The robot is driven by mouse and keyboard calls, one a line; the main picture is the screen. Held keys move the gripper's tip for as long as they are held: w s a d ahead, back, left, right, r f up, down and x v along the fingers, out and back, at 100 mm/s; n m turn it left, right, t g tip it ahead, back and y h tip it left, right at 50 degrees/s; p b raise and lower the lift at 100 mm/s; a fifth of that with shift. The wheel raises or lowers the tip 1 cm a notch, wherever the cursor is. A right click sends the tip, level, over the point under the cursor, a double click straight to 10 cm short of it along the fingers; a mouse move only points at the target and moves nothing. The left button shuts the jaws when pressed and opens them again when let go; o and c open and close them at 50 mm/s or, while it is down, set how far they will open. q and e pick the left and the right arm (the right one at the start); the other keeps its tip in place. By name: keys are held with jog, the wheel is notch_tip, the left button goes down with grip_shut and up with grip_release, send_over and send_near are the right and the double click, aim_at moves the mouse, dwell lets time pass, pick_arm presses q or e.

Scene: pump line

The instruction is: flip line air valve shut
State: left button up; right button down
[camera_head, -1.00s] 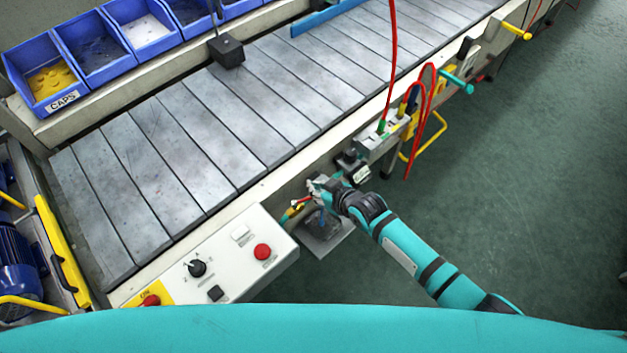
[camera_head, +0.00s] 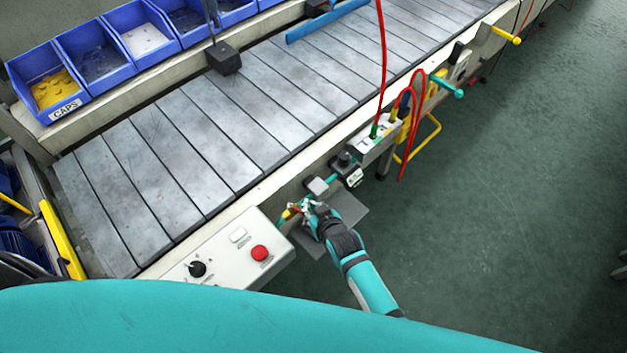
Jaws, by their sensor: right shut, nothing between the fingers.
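The air line (camera_head: 331,180) runs along the front side of the conveyor, below its edge. A small valve (camera_head: 288,214) with yellow and red parts sits at its lower end, beside the control box. My right gripper (camera_head: 301,208) is shut with nothing in its fingers, right at the valve, and covers part of it. I cannot tell whether the fingertips touch the valve's handle, or how the handle is turned. My left gripper is not in view.
A white control box (camera_head: 222,252) with a red button (camera_head: 259,253) lies just left of the gripper. A grey block (camera_head: 318,186) and a black regulator (camera_head: 345,161) stand along the line. Red hoses (camera_head: 408,135) hang farther right. Open green floor (camera_head: 490,200) lies to the right.

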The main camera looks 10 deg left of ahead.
jog(key=shift+d, duration=0.1)
jog(key=shift+s+d+p, duration=0.35)
jog(key=shift+d+p, duration=0.1)
jog(key=shift+d, duration=0.2)
